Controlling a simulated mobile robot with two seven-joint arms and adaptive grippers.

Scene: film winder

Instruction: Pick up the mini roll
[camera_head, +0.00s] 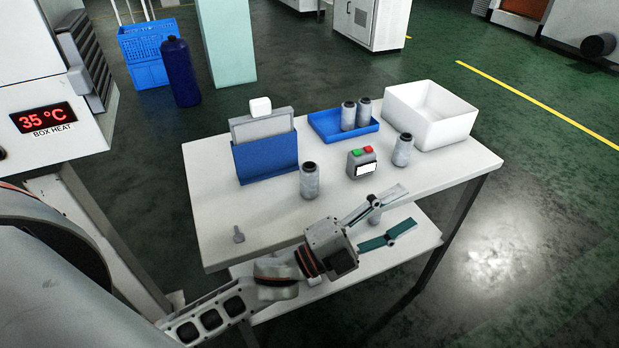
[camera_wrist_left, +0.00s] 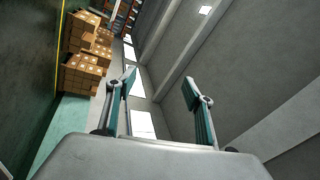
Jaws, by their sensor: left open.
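Several grey rolls with dark tops are in the head view. One roll (camera_head: 310,182) stands on the white table left of the middle, and another roll (camera_head: 403,151) stands at the right by the white bin. Two rolls (camera_head: 348,116) (camera_head: 363,113) stand in a blue tray (camera_head: 325,127). A small greyish piece (camera_head: 375,214) shows between my fingers, partly hidden; I cannot tell if it is a roll. My left gripper (camera_head: 403,210) is open at the table's front edge, fingers pointing right. In the left wrist view its fingers (camera_wrist_left: 160,84) are spread with nothing between them. My right gripper is out of view.
A blue holder (camera_head: 266,158) stands at the table's back left, and a white bin (camera_head: 430,115) at the back right. A button box (camera_head: 361,162) sits mid-table. A small grey object (camera_head: 239,234) lies front left. A lower shelf (camera_head: 415,237) juts out below.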

